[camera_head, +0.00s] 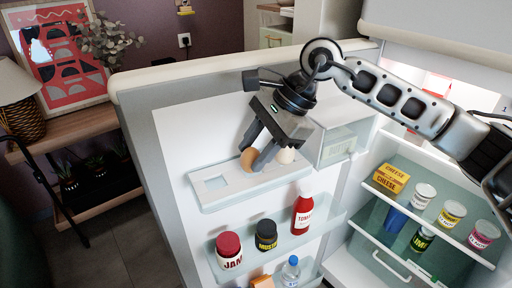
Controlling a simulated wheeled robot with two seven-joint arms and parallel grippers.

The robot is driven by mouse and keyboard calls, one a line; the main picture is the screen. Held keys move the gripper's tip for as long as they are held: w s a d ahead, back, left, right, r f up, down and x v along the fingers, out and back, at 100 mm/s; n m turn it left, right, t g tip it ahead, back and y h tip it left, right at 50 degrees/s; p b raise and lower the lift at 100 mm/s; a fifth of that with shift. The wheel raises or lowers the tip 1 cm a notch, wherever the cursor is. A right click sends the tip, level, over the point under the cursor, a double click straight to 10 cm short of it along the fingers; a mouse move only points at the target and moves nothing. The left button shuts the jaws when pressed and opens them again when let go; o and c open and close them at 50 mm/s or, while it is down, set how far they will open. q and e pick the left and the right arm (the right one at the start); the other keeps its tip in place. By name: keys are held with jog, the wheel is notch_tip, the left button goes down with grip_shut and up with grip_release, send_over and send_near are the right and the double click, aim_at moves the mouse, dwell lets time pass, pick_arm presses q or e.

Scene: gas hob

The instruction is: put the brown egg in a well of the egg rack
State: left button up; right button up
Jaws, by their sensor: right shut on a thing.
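The brown egg (248,160) is between the fingers of my right gripper (256,157), which is shut on it and partly hides it. The gripper points down over the egg rack (212,203), a pale tray on the top shelf of the open fridge door. An empty square well (215,183) shows at the rack's left end. A white egg (286,155) sits at the right, just beside the gripper fingers. I cannot tell whether the brown egg touches the rack. My left gripper is not in view.
Below the rack, the door shelf holds a jam jar (229,250), a mustard jar (266,235) and a tomato bottle (304,214). A clear bin (335,147) is right of the rack. Inside the fridge are cheese boxes (391,178) and several jars.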

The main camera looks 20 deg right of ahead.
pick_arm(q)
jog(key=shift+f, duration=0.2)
pick_arm(e)
jog(key=shift+f, duration=0.25)
jog(key=o, duration=0.7)
jog(key=shift+r+p, duration=0.95)
jog(key=shift+r, duration=1)
jog(key=shift+r+p, duration=1.4)
jog(key=shift+r, duration=1.2)
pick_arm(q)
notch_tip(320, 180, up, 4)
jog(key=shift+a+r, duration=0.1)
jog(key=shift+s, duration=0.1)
